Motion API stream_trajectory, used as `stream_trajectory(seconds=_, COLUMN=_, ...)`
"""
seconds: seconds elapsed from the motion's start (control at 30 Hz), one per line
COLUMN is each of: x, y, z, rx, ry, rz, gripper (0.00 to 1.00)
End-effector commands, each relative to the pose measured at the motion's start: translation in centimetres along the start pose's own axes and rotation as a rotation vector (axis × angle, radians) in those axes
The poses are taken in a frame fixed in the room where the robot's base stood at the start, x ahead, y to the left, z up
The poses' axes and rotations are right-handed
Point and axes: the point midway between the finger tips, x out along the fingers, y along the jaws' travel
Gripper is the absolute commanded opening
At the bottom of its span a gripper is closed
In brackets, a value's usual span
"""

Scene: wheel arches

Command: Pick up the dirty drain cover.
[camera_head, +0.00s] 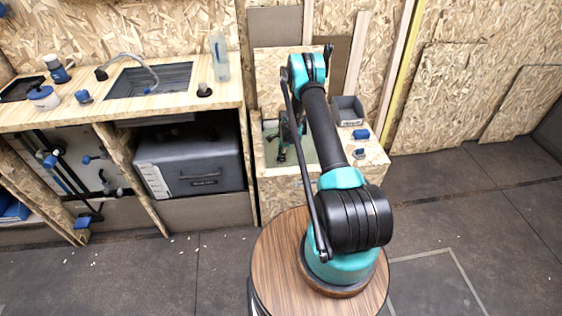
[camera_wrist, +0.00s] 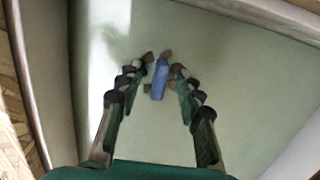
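My gripper (camera_wrist: 163,68) points down into a pale green basin (camera_wrist: 228,70). Its two fingers are apart, one on each side of a small blue piece (camera_wrist: 160,80) in the wrist view. Small brown patches lie beside and just beyond the blue piece, close to the fingertips. This may be the dirty drain cover, but I cannot tell for sure. I see no clear grip on it, and contact is hard to judge. In the head view, my gripper (camera_head: 283,154) is low inside the basin, partly behind my arm, and the blue piece cannot be made out.
A wooden box frame (camera_head: 283,190) surrounds the basin. A grey bin (camera_head: 347,110) and blue items (camera_head: 361,134) sit on its right ledge. At left, a counter (camera_head: 120,108) holds a sink (camera_head: 150,80) and a clear bottle (camera_head: 219,58). Open floor lies at right.

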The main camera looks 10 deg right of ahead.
Motion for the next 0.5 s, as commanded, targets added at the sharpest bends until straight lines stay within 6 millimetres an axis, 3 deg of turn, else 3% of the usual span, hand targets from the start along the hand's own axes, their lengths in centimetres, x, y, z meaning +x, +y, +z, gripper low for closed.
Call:
stream_trajectory(seconds=0.23, x=0.18, y=0.01, z=0.01, rx=0.0, ry=0.0, rz=0.0, gripper=0.36)
stream_trajectory(seconds=0.5, x=0.16, y=0.01, z=0.01, rx=0.0, ry=0.0, rz=0.0, gripper=0.04)
